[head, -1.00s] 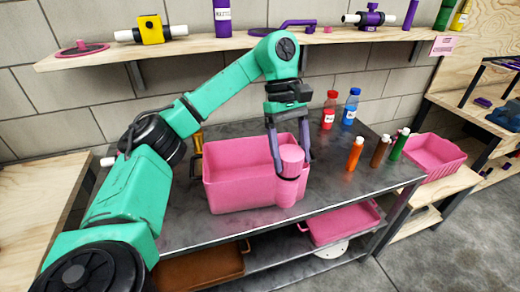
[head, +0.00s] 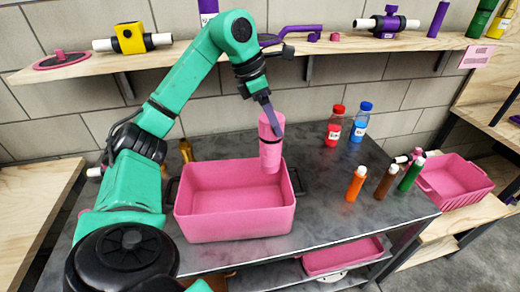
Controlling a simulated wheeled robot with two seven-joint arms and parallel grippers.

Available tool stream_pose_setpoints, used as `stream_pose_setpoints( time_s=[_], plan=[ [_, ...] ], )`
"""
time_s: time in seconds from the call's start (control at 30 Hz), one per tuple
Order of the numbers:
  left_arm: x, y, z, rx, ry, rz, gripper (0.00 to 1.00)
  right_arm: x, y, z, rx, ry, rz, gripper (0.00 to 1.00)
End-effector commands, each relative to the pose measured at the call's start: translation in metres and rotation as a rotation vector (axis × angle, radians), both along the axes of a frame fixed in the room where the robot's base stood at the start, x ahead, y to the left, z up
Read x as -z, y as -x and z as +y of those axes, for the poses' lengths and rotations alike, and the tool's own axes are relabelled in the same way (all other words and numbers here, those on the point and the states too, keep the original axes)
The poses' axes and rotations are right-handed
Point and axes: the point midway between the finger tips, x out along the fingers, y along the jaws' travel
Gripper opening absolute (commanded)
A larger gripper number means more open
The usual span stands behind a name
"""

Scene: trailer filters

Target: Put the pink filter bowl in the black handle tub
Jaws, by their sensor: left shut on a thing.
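The pink filter bowl (head: 270,155) is a pink cylinder with a dark band, held upright. My left gripper (head: 270,130) is shut on it; one grey finger shows along its right side. The bowl hangs at the back right of the pink tub, and its lower end overlaps the tub's far wall in the picture. The black handle tub (head: 235,222) is a pink rectangular bin on the metal table with a black handle at each end. The tub's floor looks empty. My right gripper is not in view.
Red (head: 334,126) and blue (head: 360,122) bottles stand at the table's back right. Orange (head: 356,184), brown (head: 385,182) and green (head: 411,174) bottles stand right of the tub. Another pink tub (head: 455,183) sits further right. A wooden shelf (head: 200,56) crosses above.

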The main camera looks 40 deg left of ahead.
Motion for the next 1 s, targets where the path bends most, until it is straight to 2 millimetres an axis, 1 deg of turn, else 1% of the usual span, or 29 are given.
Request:
stream_pose_setpoints(
  time_s=[0.03, 0.2, 0.3, 0.4, 0.47, 0.57, 0.6, 0.7, 0.97, 1.0],
  plan=[
    [0.022, 0.002, 0.001, 0.0, -0.003, 0.008, 0.0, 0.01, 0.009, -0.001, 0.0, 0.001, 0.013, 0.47],
    [0.08, 0.003, 0.001, 0.0, -0.004, 0.01, 0.0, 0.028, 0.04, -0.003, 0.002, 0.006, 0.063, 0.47],
    [0.112, 0.003, 0.001, 0.001, -0.004, 0.009, 0.0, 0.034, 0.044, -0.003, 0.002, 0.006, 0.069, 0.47],
    [0.134, 0.003, 0.0, 0.002, -0.001, 0.005, 0.0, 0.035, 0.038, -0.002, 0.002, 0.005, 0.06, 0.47],
    [0.141, 0.002, 0.0, 0.003, -0.001, 0.003, 0.0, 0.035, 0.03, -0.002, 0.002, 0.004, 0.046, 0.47],
    [0.159, 0.003, 0.0, 0.003, -0.001, 0.004, 0.0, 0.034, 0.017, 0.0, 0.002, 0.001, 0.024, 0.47],
    [0.166, 0.003, 0.0, 0.002, 0.0, 0.005, 0.0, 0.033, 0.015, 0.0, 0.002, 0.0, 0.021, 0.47],
    [0.178, 0.002, 0.0, 0.003, 0.0, 0.001, 0.0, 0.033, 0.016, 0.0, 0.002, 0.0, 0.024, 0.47],
    [0.181, 0.002, 0.0, 0.002, 0.001, -0.001, 0.0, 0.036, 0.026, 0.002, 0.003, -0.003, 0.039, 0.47],
    [0.182, 0.002, 0.0, 0.002, 0.0, 0.0, 0.8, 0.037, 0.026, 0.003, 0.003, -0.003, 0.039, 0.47]
  ],
)
